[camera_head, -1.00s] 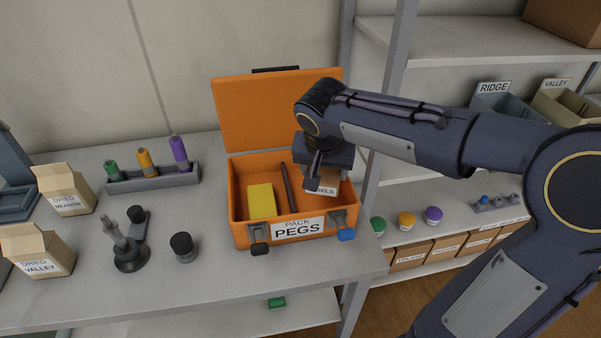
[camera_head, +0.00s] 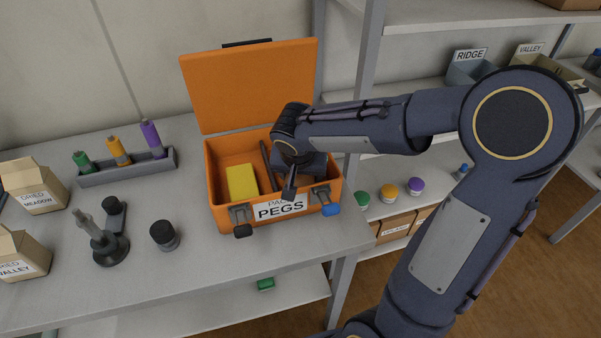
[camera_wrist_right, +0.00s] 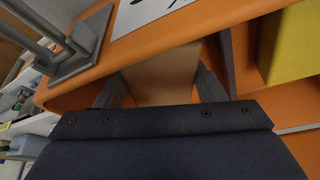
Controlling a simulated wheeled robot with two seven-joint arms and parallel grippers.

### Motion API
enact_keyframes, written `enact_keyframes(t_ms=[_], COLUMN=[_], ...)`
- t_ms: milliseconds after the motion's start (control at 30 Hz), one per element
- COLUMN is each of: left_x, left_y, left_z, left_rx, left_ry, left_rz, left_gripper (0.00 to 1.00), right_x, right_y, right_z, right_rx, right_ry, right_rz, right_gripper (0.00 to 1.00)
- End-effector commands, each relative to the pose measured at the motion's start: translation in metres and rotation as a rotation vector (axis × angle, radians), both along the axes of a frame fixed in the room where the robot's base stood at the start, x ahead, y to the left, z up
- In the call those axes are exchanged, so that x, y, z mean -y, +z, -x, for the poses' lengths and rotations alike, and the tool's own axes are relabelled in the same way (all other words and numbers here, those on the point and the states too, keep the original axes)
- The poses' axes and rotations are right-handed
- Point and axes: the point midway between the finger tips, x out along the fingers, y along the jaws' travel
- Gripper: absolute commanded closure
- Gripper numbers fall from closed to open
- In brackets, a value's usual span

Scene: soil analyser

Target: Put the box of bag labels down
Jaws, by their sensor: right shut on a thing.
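The box of bag labels is a small brown cardboard box (camera_wrist_right: 163,76), seen in the right wrist view between my fingers. My right gripper (camera_head: 291,187) is shut on it and reaches down into the right part of the open orange case (camera_head: 214,188); the fingers also show in the right wrist view (camera_wrist_right: 160,90). In the head view the gripper hides the box, and I cannot tell whether its underside touches the case floor. A yellow block (camera_head: 242,182) and a dark rod (camera_head: 269,165) lie in the case, left of the gripper. My left gripper is not in view.
The case's lid (camera_head: 250,85) stands open behind it. Its front has two latches and a PEGS label (camera_head: 281,208). A black-capped jar (camera_head: 164,236), a dark stand (camera_head: 108,246) and a rack of coloured tubes (camera_head: 127,168) stand left on the grey bench (camera_head: 205,270).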

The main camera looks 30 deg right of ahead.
Motion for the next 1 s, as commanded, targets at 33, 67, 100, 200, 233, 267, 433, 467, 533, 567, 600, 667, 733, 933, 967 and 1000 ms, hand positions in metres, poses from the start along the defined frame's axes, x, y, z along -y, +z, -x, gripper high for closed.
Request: enact_keyframes(t_ms=[33,67,100,200,233,267,433,467,533,567,600,667,733,933,967,1000], left_x=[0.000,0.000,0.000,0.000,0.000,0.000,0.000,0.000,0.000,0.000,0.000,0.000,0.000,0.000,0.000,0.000], left_y=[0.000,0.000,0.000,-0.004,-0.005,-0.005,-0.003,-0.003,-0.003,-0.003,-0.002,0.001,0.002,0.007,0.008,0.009], left_z=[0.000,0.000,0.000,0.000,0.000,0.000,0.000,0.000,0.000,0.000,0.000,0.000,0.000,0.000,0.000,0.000], left_rx=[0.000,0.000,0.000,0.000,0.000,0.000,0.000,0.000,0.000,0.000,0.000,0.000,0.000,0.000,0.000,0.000], left_ry=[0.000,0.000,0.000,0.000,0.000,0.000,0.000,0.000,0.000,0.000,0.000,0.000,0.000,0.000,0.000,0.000], left_rz=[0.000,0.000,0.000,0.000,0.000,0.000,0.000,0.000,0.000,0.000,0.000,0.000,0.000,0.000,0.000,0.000], left_gripper=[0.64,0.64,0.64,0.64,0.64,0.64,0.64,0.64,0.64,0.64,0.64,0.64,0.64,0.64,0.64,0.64], right_x=[0.000,0.000,0.000,0.000,0.000,0.000,0.000,0.000,0.000,0.000,0.000,0.000,-0.001,-0.010,-0.012,-0.014], right_y=[0.001,0.001,0.001,-0.003,-0.003,-0.003,-0.002,-0.002,-0.002,-0.002,-0.001,0.002,0.007,0.044,0.051,0.059], right_z=[0.000,0.000,0.000,0.000,0.000,0.000,0.000,0.000,0.000,0.000,0.000,0.000,0.001,0.012,0.015,0.018], right_rx=[0.001,0.001,0.001,0.001,0.001,0.001,0.000,0.000,0.000,0.000,0.000,0.000,0.003,0.007,0.007,0.007], right_ry=[0.000,0.000,0.000,0.000,0.000,0.000,0.000,0.000,0.000,0.000,0.000,0.000,0.000,0.001,0.000,0.000], right_rz=[0.000,0.000,0.000,0.000,0.001,0.001,0.000,0.000,0.000,0.000,0.000,0.000,0.001,0.000,0.000,-0.001], right_gripper=[0.62,0.62,0.62,0.62,0.62,0.35,0.28,0.28,0.28,0.28,0.28,0.28,0.28,0.28,0.28,0.28])
